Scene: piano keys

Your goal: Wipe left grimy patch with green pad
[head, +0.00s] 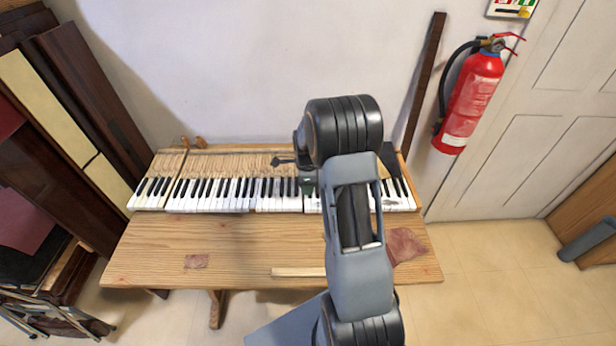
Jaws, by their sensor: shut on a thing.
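The piano keyboard (230,195) lies along the back of a wooden bench. My gripper (308,180) is over the keys right of the middle, pointing down, shut on a small dark green pad (309,189). The pad is at the keys beside a gap between key blocks; I cannot tell whether it touches them. A grey grimy patch (389,203) shows on the white keys near the right end. No left grimy patch can be made out; my arm and gripper hide part of the keys there.
The wooden bench (150,250) carries a reddish-brown cloth (405,246) at the right, a small brown patch (197,261) and a pale wood strip (298,272). Dark boards (90,90) lean at the left. A fire extinguisher (470,100) hangs at the right.

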